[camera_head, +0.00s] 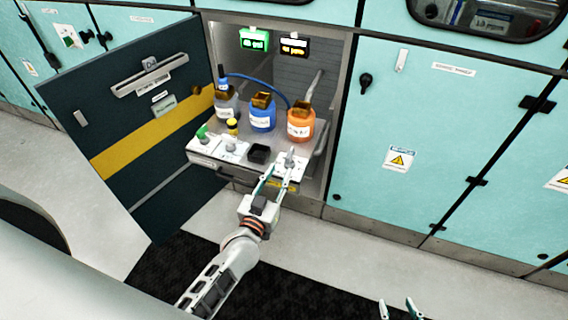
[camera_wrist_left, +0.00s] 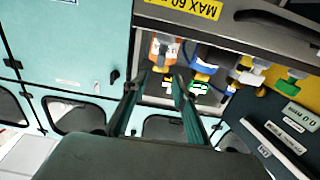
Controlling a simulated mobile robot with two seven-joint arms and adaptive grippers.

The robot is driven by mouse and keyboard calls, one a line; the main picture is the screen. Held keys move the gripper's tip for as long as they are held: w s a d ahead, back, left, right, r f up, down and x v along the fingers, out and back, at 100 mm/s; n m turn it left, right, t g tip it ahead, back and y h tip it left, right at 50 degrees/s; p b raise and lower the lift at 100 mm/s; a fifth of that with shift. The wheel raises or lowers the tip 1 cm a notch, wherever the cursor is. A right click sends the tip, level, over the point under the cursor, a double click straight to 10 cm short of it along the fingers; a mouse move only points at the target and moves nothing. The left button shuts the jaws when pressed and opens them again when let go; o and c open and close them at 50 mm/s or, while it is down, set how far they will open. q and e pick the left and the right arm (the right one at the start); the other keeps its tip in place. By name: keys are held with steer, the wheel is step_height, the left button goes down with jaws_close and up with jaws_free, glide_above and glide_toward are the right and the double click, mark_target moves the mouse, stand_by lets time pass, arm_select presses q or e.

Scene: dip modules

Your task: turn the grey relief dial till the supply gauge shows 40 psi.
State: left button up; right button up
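The grey relief dial (camera_head: 290,158) stands on a white plate at the right front of the pull-out shelf in the open cabinet. A green-lit display (camera_head: 254,40) and a dark display with yellow digits (camera_head: 294,47) hang at the back. Their text is too small to read surely, and I cannot tell which is the supply gauge. My left gripper (camera_head: 278,178) is at the shelf's front edge, just before the dial. In the left wrist view its two fingers (camera_wrist_left: 157,80) are apart, with the dial not clearly visible. My right gripper (camera_head: 399,308) is far off at the bottom edge, partly cut off.
Grey, blue (camera_head: 262,117) and orange (camera_head: 300,125) bottles stand behind the dial. A green knob (camera_head: 202,132), a yellow-topped knob (camera_head: 233,126) and a black square holder (camera_head: 259,153) are to its left. The dark cabinet door (camera_head: 140,165) is open on the left.

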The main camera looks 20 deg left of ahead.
arm_select(q)
steer(key=shift+s, duration=1.05)
steer(key=s+f+m+g+h, duration=0.1)
steer(key=s+f+m+g, duration=0.1)
steer(key=s+f, duration=0.4)
steer(key=s+f+m+g+h, duration=0.1)
steer(key=s+f+g, duration=0.4)
steer(key=s, duration=1)
steer(key=shift+f+m, duration=0.4)
steer(key=shift+m, duration=0.1)
stand_by(1.5)
